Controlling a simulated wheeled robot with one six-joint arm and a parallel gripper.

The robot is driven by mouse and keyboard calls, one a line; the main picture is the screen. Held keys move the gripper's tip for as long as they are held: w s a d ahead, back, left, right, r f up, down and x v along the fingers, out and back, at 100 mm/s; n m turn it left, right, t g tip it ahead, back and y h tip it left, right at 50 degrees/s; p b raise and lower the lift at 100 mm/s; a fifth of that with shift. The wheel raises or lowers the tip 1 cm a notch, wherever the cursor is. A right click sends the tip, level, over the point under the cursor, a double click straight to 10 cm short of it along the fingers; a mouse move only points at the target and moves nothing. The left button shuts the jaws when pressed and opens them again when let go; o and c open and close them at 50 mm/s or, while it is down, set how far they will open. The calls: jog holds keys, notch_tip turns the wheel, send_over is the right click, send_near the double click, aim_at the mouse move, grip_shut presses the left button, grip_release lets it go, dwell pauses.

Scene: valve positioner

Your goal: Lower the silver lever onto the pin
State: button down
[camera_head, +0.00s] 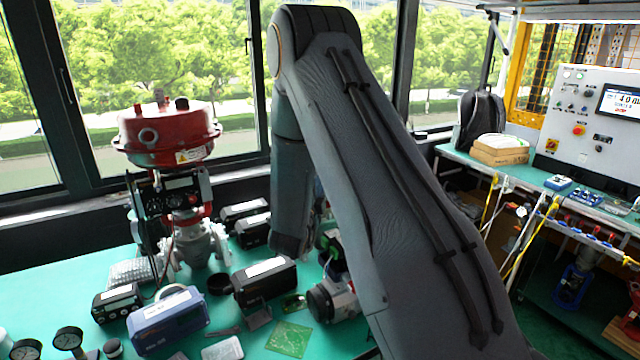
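A valve with a red domed actuator (168,135) and a grey body (190,245) stands upright on the green table (35,285) at the left. A black positioner assembly (150,208) is mounted on the front of its yoke. The silver lever and the pin are too small to make out in this view.
A blue device (168,322), black boxes (265,280), gauges (68,338) and a green circuit board (289,339) crowd the table before the valve. A control panel (590,115) and backpack (480,122) stand on the right bench. The table's left part has free room.

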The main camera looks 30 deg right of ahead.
jog(key=shift+r+m+g+y+b, duration=0.4)
jog(key=shift+r+m, duration=0.2)
jog(key=shift+r, duration=0.3)
jog(key=c, duration=1.8)
grip_release()
jog(key=b+v, duration=0.2)
jog(key=v, duration=0.6)
jog(key=shift+b, duration=0.35)
